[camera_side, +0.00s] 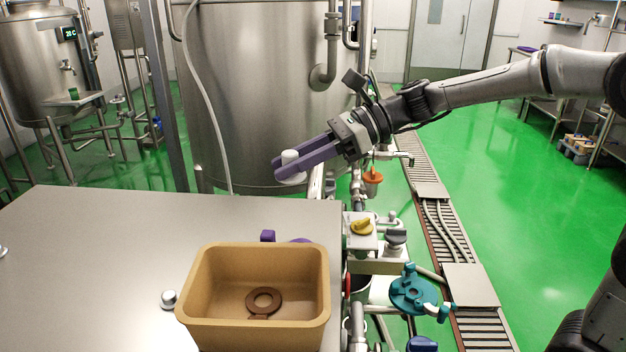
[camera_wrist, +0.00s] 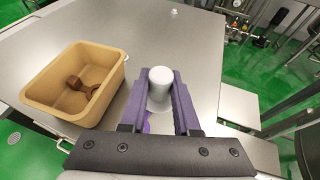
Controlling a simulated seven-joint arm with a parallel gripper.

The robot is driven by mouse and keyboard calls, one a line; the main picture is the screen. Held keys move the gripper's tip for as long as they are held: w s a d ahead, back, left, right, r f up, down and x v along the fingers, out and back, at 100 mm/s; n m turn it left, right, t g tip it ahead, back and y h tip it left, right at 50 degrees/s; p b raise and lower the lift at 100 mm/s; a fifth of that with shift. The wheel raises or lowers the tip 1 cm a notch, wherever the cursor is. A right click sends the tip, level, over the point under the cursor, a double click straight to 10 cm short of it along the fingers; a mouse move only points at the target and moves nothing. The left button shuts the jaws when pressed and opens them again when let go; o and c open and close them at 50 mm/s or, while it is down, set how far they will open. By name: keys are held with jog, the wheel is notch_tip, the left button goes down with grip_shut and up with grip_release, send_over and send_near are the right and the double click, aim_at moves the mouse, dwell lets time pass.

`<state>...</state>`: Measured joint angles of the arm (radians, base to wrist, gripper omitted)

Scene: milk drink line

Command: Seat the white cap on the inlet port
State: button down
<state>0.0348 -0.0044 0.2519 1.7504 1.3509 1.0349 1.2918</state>
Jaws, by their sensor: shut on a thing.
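My gripper (camera_side: 287,167) has two long purple fingers. They are shut on the white cap (camera_side: 291,155), in the air above the far right part of the steel table. In the wrist view the cap (camera_wrist: 160,76) shows as a pale, rounded cylinder between the fingertips of my gripper (camera_wrist: 160,84). The cap looks roughly in line with the fingers' ends, and it is clear of the table. I cannot pick out the inlet port with certainty in either view.
A tan bin (camera_side: 203,294) with a brown ring (camera_side: 264,301) inside stands on the steel table (camera_side: 85,265). A small grey-white knob (camera_side: 169,299) is beside it. Pipework with a yellow knob (camera_side: 362,226) and teal handwheel (camera_side: 412,291) runs along the right. A large tank (camera_side: 255,90) stands behind.

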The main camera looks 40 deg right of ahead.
jog(key=w+d+f+n+g, duration=0.1)
jog(key=d+n+g, duration=0.1)
jog(key=d, duration=0.1)
jog(key=w+d+f+n+g+y, duration=0.1)
jog(key=w+d+f+g, duration=0.1)
jog(key=d, duration=0.1)
jog(key=w+d+f+n+g, duration=0.2)
jog(key=d, duration=0.1)
jog(key=shift+w+f+n, duration=0.15)
jog(key=shift+w+n, duration=0.05)
jog(key=shift+n, duration=0.1)
jog(key=d+f+n+g, duration=0.2)
jog(key=d+f+g, duration=0.1)
jog(key=d+f, duration=0.65)
jog(key=m+t, duration=0.4)
jog(key=t, duration=0.1)
send_over(414, 291)
notch_tip(414, 291, down, 22)
jog(key=shift+f, duration=4.55)
